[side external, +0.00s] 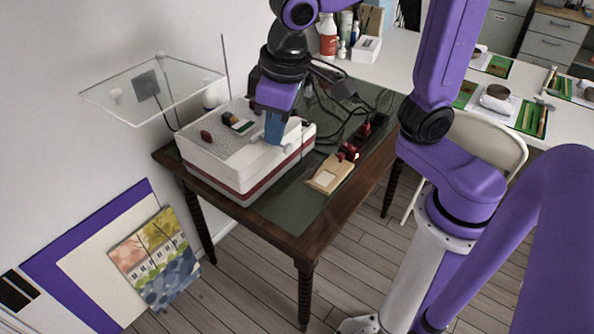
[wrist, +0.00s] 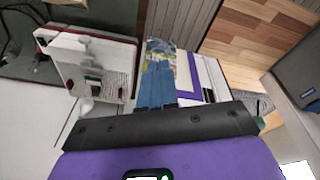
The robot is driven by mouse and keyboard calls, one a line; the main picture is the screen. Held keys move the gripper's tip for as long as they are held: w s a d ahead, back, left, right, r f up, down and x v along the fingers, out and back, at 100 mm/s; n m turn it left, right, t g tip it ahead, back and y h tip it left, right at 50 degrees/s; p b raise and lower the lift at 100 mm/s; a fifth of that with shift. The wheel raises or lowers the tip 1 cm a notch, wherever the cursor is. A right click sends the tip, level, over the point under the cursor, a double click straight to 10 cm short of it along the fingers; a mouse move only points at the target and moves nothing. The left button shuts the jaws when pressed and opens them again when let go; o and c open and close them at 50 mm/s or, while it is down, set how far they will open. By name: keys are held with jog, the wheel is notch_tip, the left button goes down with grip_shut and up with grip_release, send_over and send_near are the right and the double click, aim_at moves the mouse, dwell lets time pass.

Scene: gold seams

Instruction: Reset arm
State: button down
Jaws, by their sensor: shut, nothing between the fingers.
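My gripper (side external: 274,130) has blue fingers pointing down over the front right part of a white box with a dark red band (side external: 215,177). The fingers are together and hold nothing. In the wrist view the two blue fingers (wrist: 157,78) lie side by side, and the box (wrist: 68,60) shows to their left. I cannot tell whether the fingertips touch the box top.
A dark red piece (side external: 206,136) and a small multicoloured block (side external: 238,123) lie on the box top. A wooden board (side external: 327,178) lies on the dark table. Cables lie behind the box.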

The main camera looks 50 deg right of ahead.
jog(key=s+d+f+n+g, duration=0.1)
jog(key=s+d+f+n, duration=0.2)
jog(key=s, duration=0.4)
jog(key=s+d+f+n+g, duration=0.1)
jog(key=s+d+f+n, duration=0.2)
jog(key=s+d, duration=0.4)
jog(key=shift+d+f+n, duration=0.15)
jog(key=shift+d+n, duration=0.2)
jog(key=shift+n, duration=0.55)
